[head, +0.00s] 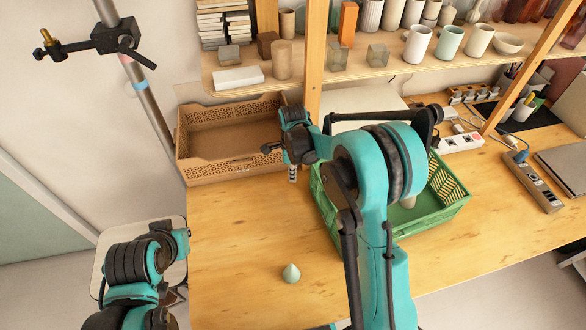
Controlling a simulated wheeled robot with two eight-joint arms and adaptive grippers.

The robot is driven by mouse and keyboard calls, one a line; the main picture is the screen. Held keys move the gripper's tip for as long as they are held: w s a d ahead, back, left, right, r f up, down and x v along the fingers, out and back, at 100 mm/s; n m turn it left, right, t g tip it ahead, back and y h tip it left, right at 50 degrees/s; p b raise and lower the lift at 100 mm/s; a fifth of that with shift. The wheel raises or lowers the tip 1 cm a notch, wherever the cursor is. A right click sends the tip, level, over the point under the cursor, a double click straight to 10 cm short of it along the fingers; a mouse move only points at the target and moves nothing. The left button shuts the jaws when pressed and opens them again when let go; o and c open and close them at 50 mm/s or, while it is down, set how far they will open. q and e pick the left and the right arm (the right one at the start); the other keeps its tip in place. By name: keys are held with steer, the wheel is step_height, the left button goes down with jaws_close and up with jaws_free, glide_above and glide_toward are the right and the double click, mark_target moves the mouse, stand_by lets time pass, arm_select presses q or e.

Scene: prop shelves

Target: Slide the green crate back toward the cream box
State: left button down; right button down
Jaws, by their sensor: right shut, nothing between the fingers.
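The green crate (437,216) stands on the wooden table right of centre, with lattice sides. My right arm crosses in front of it and hides much of its middle; a pale object (408,202) shows inside. A pale cream box (362,99) lies behind the crate under the shelf, partly hidden by my arm. My right gripper (292,174) points down, shut and empty, just left of the crate's left wall; I cannot tell whether it touches. My left arm is at the lower left, away from the crate; its fingers are not clear.
A brown basket (225,175) stands at the back left. A white power strip (459,143) and a grey one (535,184) lie right. A loaded shelf (345,73) and wooden posts stand behind.

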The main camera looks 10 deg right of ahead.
mark_target(312, 179)
step_height(312, 179, down, 2)
steer(key=shift+f, duration=0.2)
steer(key=d, duration=0.1)
steer(key=d+b, duration=0.1)
steer(key=shift+s+d+r, duration=0.15)
steer(key=shift+s+d, duration=0.2)
steer(key=shift+s, duration=0.05)
steer(key=shift+s+d+r, duration=0.15)
steer(key=shift+s+d, duration=0.05)
steer(key=shift+d, duration=0.4)
steer(key=shift+d, duration=0.15)
steer(key=shift+s+d, duration=0.3)
steer(key=shift+d, duration=0.6)
steer(key=shift+a, duration=0.1)
